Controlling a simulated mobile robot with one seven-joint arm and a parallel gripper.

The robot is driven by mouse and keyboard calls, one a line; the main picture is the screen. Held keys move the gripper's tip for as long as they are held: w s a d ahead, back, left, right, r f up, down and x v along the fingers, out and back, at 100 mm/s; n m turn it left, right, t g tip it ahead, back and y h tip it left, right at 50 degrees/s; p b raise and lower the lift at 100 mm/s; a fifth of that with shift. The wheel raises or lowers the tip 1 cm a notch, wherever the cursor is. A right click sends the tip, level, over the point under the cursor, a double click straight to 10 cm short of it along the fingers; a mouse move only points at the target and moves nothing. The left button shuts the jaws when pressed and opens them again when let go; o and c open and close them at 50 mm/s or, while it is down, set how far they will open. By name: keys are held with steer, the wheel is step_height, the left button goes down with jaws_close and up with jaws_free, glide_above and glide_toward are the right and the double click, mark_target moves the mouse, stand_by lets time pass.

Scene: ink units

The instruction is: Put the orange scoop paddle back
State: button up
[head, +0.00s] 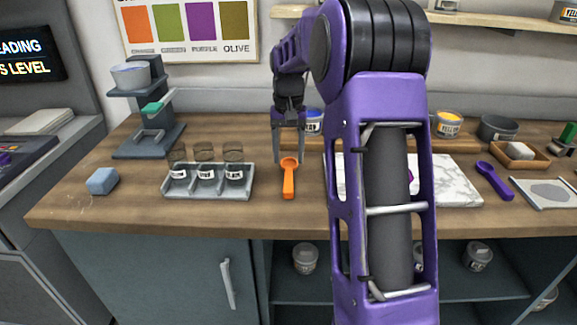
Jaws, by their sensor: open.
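The orange scoop paddle (289,180) lies on the wooden counter, its round bowl end toward the back and its handle pointing to the front edge. My gripper (288,160) points down at the bowl end, with its two fingers spread to either side of it. The fingers look open and hold nothing. Whether they touch the counter or the scoop cannot be told from this view. No empty holder for the orange scoop can be made out.
A grey tray (208,193) with 3 glass jars stands just left of the scoop. A blue block (102,181) and a dispenser stand (148,140) are farther left. My arm hides part of a marble slab (456,187); a purple scoop (494,180) lies right of it.

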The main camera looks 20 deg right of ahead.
steer(key=shift+r+p, duration=0.35)
steer(key=shift+r, duration=2.45)
steer(key=shift+a, duration=0.1)
